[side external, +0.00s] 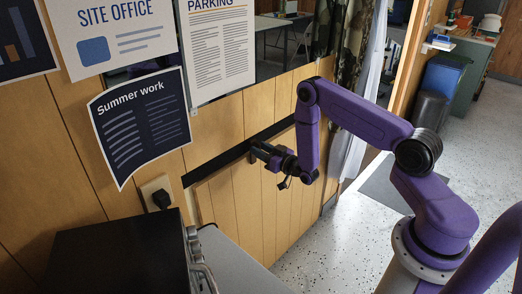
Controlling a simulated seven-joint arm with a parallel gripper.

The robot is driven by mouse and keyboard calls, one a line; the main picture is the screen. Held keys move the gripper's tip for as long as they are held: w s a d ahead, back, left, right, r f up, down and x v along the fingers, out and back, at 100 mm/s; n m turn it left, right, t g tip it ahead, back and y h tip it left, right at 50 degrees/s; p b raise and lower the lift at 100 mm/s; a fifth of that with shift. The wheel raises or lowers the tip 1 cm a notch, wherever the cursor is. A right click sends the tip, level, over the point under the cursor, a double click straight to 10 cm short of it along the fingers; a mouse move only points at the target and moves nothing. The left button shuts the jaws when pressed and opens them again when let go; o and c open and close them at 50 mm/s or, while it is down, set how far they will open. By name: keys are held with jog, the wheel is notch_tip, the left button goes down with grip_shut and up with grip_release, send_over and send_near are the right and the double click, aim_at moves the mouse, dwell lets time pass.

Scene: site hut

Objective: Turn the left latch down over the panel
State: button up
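The wood panel (238,207) is set in the plank wall below a dark slanting strip (215,168). My gripper (259,151) is at the wall by this strip, near the panel's upper edge, with its fingers pointing left toward the wall. The fingers are small and dark against the strip, so I cannot tell whether they are open or shut, or whether they touch anything. I cannot make out the left latch; it may be hidden by my gripper or lost against the dark strip.
A black boxy appliance (120,258) stands on a grey counter (240,262) at the lower left. A plug (161,199) sits in a wall socket. Papers (140,122) hang above. A curtain (352,90) hangs behind my arm. Speckled floor (335,240) is open below.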

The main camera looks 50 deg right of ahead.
jog(key=s, duration=0.5)
jog(key=shift+s+d, duration=0.15)
jog(key=shift+s, duration=0.1)
jog(key=a+r+n+g+y, duration=0.2)
jog(key=a+r+n+g, duration=0.15)
jog(key=a, duration=0.55)
jog(key=a+r+n+g+y, duration=0.2)
jog(key=a+g+y, duration=0.15)
jog(key=a, duration=0.45)
jog(key=s+a+r+n+g, duration=0.2)
jog(key=s+a+r+g, duration=0.1)
jog(key=s+a, duration=0.3)
jog(key=s+r+n+g+h, duration=0.1)
jog(key=s+r+g, duration=0.1)
jog(key=s, duration=0.5)
jog(key=s+r+n+g+h, duration=0.1)
jog(key=s+r+n+g, duration=0.15)
jog(key=s, duration=0.45)
jog(key=s+d+r+n+g+h, duration=0.1)
jog(key=s+d+r, duration=0.1)
jog(key=s, duration=0.5)
jog(key=s+d+r+n+g+h, duration=0.1)
jog(key=s+d+r+g+h, duration=0.1)
jog(key=s+d, duration=0.3)
jog(key=s+r, duration=0.1)
jog(key=s, duration=0.2)
jog(key=shift+d, duration=0.15)
